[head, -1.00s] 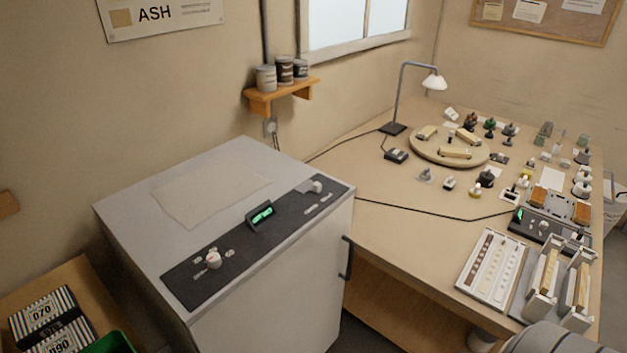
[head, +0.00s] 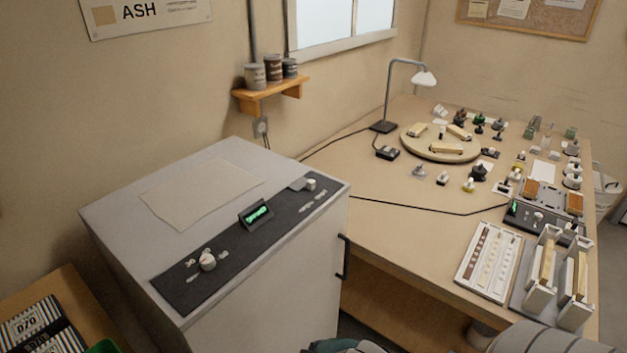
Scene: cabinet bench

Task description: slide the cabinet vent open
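The grey cabinet (head: 270,285) stands at the left with its door shut and a dark handle (head: 344,257) on its right side. A black panel (head: 230,245) on its top carries a white knob (head: 207,261), a small green-lit display (head: 256,214) and, at the far right end, a small light slider-like piece (head: 310,184), which may be the vent control. I cannot tell its setting. Part of my arm shows at the bottom edge, but neither gripper's fingers are in view.
A wooden bench (head: 400,205) right of the cabinet holds a lamp (head: 410,80), a round board (head: 440,153), racks and many small parts. A cable crosses it. A shelf with cans (head: 268,95) hangs behind the cabinet. Striped boxes (head: 35,325) lie at lower left.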

